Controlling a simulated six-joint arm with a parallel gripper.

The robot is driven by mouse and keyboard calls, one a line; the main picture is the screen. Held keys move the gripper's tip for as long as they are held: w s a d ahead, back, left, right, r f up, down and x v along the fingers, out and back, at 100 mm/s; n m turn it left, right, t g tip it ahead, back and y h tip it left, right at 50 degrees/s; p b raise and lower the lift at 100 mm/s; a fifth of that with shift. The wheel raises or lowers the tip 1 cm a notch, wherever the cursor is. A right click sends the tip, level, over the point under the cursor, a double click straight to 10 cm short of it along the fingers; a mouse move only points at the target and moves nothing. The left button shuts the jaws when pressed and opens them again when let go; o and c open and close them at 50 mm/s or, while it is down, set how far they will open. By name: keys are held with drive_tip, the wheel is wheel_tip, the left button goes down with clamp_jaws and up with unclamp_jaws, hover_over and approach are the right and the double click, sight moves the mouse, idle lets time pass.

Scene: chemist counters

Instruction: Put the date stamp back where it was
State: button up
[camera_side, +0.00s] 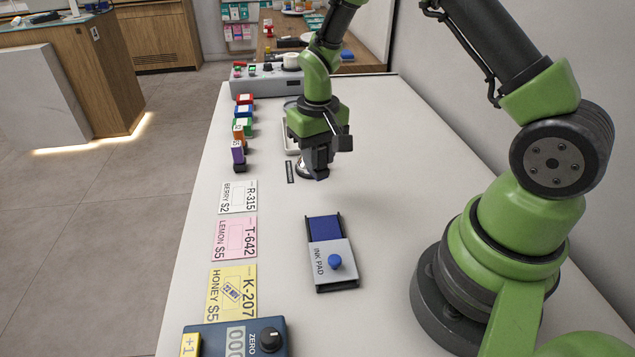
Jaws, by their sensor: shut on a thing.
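My gripper (318,172) points down over the counter, beyond the ink pad, and is shut on the date stamp (303,169). The stamp is mostly hidden by the fingers; only a shiny metallic part shows at their left, low near the counter top. I cannot tell whether it touches the surface. A small dark label strip (290,172) lies on the counter just left of it. The ink pad (332,275) lies nearer, with its blue pad bare and a grey lid with a blue knob. The yellow card (231,292) bears a stamped mark.
A pink card (234,239) and a white card (238,197) lie left of the ink pad. Several coloured stamps (239,145) stand in a row at the left edge. A pale tray (289,140) is behind my gripper. A blue counter device (243,338) is at the front.

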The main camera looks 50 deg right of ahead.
sight(318, 178)
drive_tip(key=shift+f, duration=2.8)
drive_tip(key=o, duration=0.8)
drive_tip(key=shift+f, duration=0.15)
